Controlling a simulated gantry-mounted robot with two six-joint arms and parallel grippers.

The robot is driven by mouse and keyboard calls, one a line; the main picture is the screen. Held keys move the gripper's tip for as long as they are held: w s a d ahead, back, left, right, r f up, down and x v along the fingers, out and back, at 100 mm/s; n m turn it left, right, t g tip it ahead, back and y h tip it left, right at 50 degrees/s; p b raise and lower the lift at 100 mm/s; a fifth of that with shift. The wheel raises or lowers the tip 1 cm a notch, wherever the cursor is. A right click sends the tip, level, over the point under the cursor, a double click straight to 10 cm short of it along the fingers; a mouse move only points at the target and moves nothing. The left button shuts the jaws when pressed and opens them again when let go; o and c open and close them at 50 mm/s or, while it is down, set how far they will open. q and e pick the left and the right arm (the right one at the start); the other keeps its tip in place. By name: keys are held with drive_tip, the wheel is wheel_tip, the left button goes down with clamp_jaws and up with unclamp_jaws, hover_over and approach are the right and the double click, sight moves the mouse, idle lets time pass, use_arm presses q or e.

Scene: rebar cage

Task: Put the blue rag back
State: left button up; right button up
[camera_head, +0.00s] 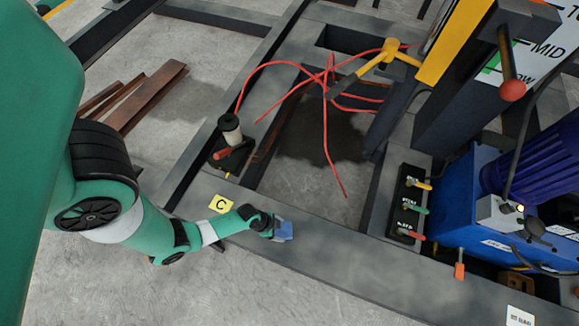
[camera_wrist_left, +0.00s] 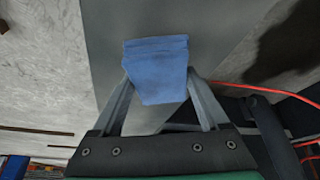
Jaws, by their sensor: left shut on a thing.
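The blue rag (camera_head: 285,230) is a small folded cloth at the tip of my left gripper (camera_head: 275,228), over the front grey steel beam. In the left wrist view the rag (camera_wrist_left: 158,72) sits between the two fingers of the left gripper (camera_wrist_left: 160,88), which are shut on it. The grey beam surface shows behind the rag; I cannot tell whether the rag touches it. My right gripper is in neither view.
A yellow "C" label (camera_head: 221,204) lies on the beam left of the gripper. The front beam (camera_head: 350,265) is largely clear.

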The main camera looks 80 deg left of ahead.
sight(282, 230)
use_arm(q)
drive_tip(key=shift+w+f, duration=0.1)
drive_tip(key=shift+f, duration=0.4)
drive_tip(key=shift+a+r, duration=0.1)
drive_tip(key=f+b, duration=0.3)
drive_tip(key=w+f+b, duration=0.1)
drive_tip(key=shift+a+f, duration=0.15)
drive_tip(key=shift+a, duration=0.15)
drive_tip(key=shift+s+d+r, duration=0.2)
drive_tip(key=shift+s, duration=0.05)
drive_tip(key=shift+f, duration=0.15)
drive_tip(key=o, duration=1.3)
drive_tip(key=shift+a, duration=0.1)
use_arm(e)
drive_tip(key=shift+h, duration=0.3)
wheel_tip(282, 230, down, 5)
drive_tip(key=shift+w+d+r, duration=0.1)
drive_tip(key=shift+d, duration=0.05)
